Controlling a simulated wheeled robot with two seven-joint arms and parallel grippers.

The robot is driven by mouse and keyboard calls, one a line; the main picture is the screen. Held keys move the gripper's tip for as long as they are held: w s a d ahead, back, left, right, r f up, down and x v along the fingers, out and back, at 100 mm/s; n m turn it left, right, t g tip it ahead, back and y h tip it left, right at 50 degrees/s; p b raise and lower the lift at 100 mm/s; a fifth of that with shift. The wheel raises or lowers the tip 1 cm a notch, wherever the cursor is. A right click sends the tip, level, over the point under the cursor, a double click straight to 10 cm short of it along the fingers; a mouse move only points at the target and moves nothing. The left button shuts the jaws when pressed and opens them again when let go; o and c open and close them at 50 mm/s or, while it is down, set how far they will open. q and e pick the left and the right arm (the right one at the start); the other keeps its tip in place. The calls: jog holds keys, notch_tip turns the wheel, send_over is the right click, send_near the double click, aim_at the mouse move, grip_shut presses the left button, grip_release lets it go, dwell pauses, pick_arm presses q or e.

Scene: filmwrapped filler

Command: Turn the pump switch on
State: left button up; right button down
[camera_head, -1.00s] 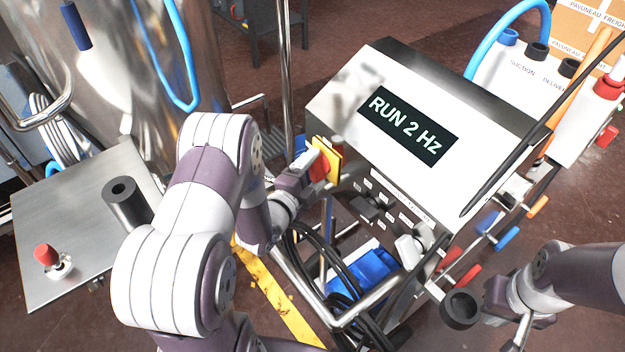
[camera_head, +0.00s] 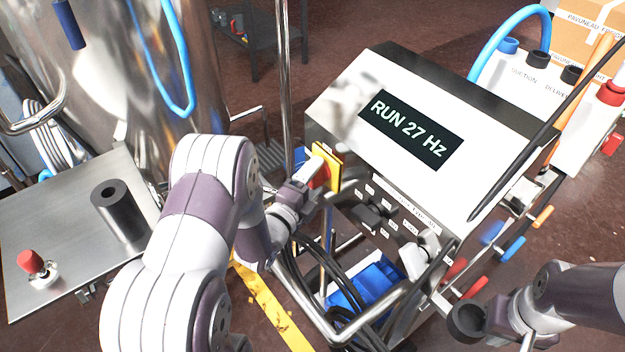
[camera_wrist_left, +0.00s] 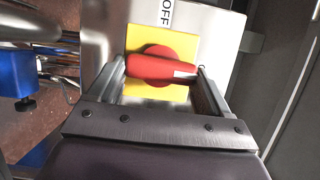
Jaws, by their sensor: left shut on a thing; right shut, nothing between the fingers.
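The pump switch is a red rotary handle (camera_wrist_left: 150,67) on a yellow square plate (camera_wrist_left: 160,92), fixed to the side of the metal control box (camera_head: 345,85). My left gripper (camera_head: 314,172) is shut on the red handle, with one finger at each end in the left wrist view. The handle lies crosswise there, its white mark pointing right, away from the OFF label (camera_wrist_left: 166,12) above. A second label at the right is mostly hidden by the finger. The box display (camera_head: 410,129) reads RUN 27 Hz. My right gripper (camera_head: 515,322) is shut and empty at the lower right, its fingertips hard to make out.
A steel side table (camera_head: 60,225) at left holds a black cylinder (camera_head: 118,212) and a red-topped knob (camera_head: 33,265). A steel tank (camera_head: 110,70) stands behind. Black cables and frame bars lie below the box. Red, blue and orange handles (camera_head: 515,247) stick out at right.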

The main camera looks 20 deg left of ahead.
pick_arm(q)
jog(key=o, duration=1)
jog(key=s, duration=0.4)
jog(key=s+a, duration=0.1)
jog(key=s, duration=0.7)
jog(key=shift+s+a+f, duration=0.1)
jog(key=shift+s+a, duration=0.2)
jog(key=shift+s, duration=0.05)
